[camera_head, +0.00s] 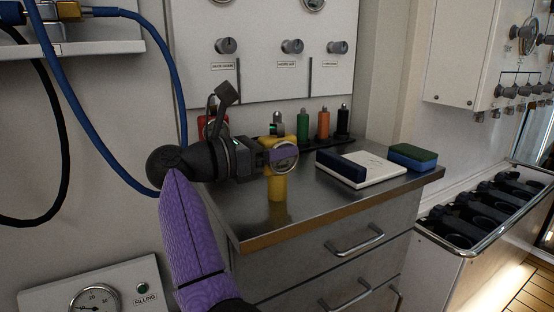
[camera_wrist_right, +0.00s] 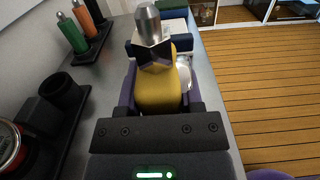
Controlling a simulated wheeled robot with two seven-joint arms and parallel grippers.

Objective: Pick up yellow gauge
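The yellow gauge (camera_head: 278,188) has a yellow body and a round dial, and is upright at the left part of the metal counter top. My right gripper (camera_head: 282,155) is around its upper part, with a purple finger across the dial. In the right wrist view, the yellow body (camera_wrist_right: 158,92) with its silver tip fills the space between the purple fingers (camera_wrist_right: 160,95), which look shut on it. Whether its base touches the counter is hard to tell. My left gripper is not in view.
A black rack (camera_head: 312,143) at the wall holds green (camera_head: 303,125), orange (camera_head: 323,124) and black bottle-like items. A white board (camera_head: 372,170) with a dark blue block and a green-blue sponge (camera_head: 412,156) lie to the right. A blue hose (camera_head: 172,60) hangs at left.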

